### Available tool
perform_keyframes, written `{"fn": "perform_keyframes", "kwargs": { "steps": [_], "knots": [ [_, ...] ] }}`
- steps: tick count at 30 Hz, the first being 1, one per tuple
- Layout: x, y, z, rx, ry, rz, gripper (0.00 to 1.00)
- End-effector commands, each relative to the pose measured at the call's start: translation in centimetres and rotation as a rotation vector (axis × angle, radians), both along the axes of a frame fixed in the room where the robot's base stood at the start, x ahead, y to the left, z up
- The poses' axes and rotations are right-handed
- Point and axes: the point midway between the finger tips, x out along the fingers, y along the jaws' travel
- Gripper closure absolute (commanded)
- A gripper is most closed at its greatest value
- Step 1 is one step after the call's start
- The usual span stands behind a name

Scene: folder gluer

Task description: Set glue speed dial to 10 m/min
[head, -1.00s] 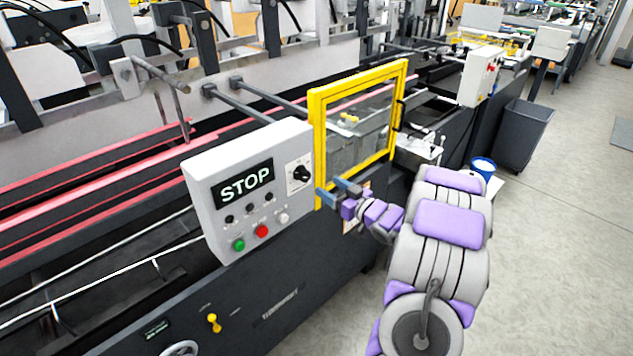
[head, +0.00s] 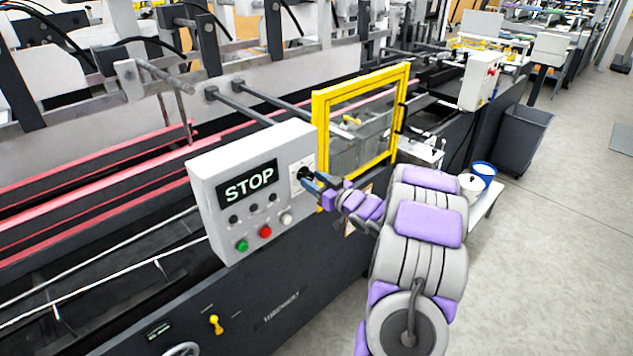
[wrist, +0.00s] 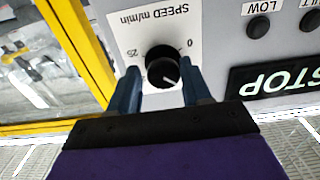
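The speed dial is a black round knob (wrist: 162,64) on a white plate marked "SPEED m/min", with 0 and 25 legible. The plate appears upside down in the wrist view. The knob's white mark points to the lower right of that view. In the head view the dial (head: 303,172) sits at the right of the grey control panel (head: 207,187), whose display reads STOP. My gripper (wrist: 162,82) is open, with one blue finger on either side of the knob. Whether the fingers touch it is unclear. In the head view my gripper (head: 311,184) partly covers the dial.
A yellow-framed guard (head: 319,130) stands right beside the panel. Black buttons, a green button (head: 242,245) and a red button (head: 265,231) lie below the display. A white pot (head: 472,186) and a blue-rimmed one (head: 484,172) stand behind my arm. Open floor lies to the right.

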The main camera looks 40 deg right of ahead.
Motion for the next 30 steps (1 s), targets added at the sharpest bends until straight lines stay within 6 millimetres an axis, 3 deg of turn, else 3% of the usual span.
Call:
{"fn": "perform_keyframes", "kwargs": {
  "steps": [11, 27, 28, 30],
  "knots": [
    [0.04, -0.33, -0.28, 0.005, 0.002, 0.003, 0.90],
    [0.03, -0.49, -0.51, -0.062, 0.002, 0.000, 0.90],
    [0.04, -0.51, -0.54, -0.062, 0.002, 0.000, 0.59],
    [0.03, -0.53, -0.52, -0.062, 0.002, 0.000, 0.52]
  ]
}}
